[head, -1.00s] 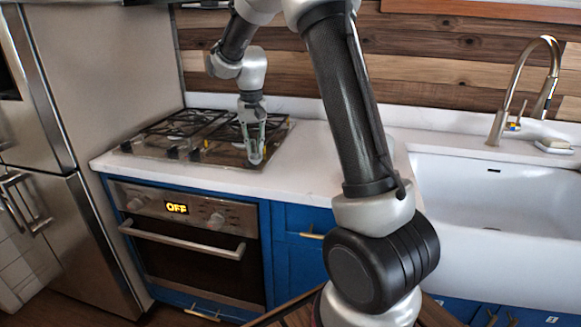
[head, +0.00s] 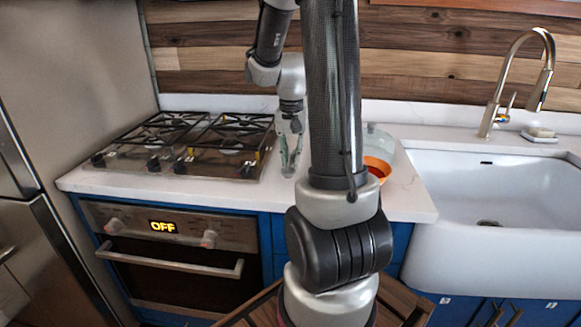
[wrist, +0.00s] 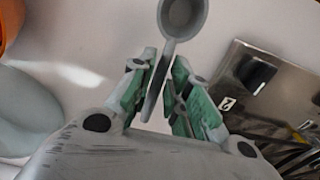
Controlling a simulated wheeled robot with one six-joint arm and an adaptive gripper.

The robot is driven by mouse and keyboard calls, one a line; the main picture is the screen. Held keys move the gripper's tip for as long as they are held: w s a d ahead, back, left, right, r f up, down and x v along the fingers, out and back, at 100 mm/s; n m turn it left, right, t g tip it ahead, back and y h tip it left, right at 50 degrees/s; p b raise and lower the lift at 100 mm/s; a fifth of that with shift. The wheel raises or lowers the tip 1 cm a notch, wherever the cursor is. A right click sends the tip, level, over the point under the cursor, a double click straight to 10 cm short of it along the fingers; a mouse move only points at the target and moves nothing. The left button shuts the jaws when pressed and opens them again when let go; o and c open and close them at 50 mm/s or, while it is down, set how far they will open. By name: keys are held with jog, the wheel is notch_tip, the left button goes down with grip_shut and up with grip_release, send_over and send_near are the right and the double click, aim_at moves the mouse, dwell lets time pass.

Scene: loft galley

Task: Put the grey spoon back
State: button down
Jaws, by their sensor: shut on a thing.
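The grey spoon (wrist: 182,17) shows in the wrist view, its round bowl at the top and its handle running down between my fingers. My gripper (wrist: 158,88) is shut on the handle. In the head view my gripper (head: 290,160) points down over the white counter, just right of the stove. The spoon is too small to make out clearly there. Whether it touches the counter I cannot tell.
The gas stove (head: 185,145) is left of my gripper. An orange bowl (head: 378,167) and a pale rounded vessel (head: 379,138) stand to the right, partly behind my arm. The sink (head: 490,200) lies further right. The counter (head: 225,193) has a bare strip in front.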

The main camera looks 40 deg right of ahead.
aim_at(292, 160)
jog(key=shift+f, duration=1.7)
jog(key=shift+f, duration=0.1)
jog(key=c, duration=1.4)
grip_release()
jog(key=shift+o, duration=0.2)
